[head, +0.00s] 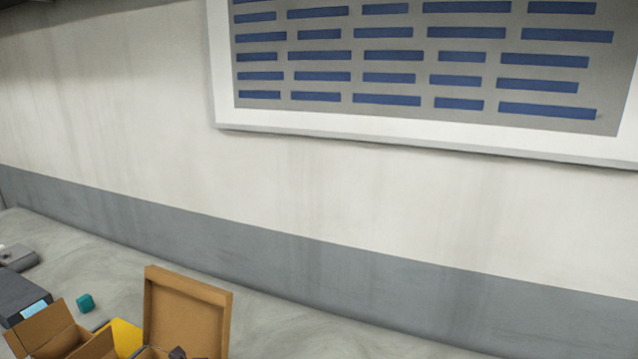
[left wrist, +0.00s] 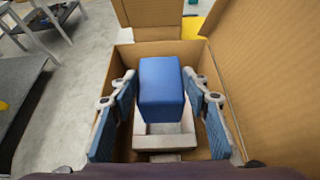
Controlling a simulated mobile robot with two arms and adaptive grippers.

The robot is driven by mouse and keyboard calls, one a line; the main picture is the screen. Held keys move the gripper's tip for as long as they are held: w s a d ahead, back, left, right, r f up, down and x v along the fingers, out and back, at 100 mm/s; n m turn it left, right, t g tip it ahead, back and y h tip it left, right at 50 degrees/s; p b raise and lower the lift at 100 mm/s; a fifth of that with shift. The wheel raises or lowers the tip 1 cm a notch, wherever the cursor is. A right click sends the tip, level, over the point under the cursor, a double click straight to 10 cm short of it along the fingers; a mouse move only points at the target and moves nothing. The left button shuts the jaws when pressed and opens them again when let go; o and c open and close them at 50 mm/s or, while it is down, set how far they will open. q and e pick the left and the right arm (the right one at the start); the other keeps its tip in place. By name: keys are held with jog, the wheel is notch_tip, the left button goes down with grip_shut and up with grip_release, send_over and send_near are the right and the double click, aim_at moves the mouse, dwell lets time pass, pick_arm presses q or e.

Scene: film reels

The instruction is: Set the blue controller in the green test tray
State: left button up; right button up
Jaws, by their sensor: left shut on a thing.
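The blue controller (left wrist: 161,88), a plain blue block, is in the left wrist view between the fingers of my left gripper (left wrist: 161,80). The gripper is shut on it, with a blue-padded finger on each side. Both are inside or just over an open cardboard box (left wrist: 250,85). A pale grey frame-like part (left wrist: 165,141) shows below the block; I cannot tell what it belongs to. No green test tray can be made out in either view. My right gripper is not in view.
The head view faces mostly a wall. At its lower left are open cardboard boxes (head: 186,310), a yellow item (head: 124,338), a small teal block (head: 85,303) and a dark grey box (head: 20,297). The left wrist view shows a grey table (left wrist: 25,100) at left and open floor (left wrist: 85,60).

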pick_arm(q)
notch_tip(320, 180, up, 7)
jog(key=shift+w+f+b, duration=0.1)
jog(key=shift+f+b, duration=0.1)
jog(key=shift+b, duration=0.15)
jog(key=s+d+m+t+h+b, duration=0.2)
jog(key=s+d+m+h+b, duration=0.1)
jog(key=d, duration=0.7)
jog(key=s+d+m+t+h+b, duration=0.3)
jog(key=s+d+m+b, duration=0.3)
jog(key=d, duration=0.4)
jog(key=s+d+m+t+h+b, duration=0.2)
jog(key=s+d+m+h+b, duration=0.2)
jog(key=d, duration=0.6)
jog(key=shift+s+d+f+t+h+b, duration=0.4)
jog(key=shift+s+h+b, duration=0.35)
jog(key=shift+s, duration=0.5)
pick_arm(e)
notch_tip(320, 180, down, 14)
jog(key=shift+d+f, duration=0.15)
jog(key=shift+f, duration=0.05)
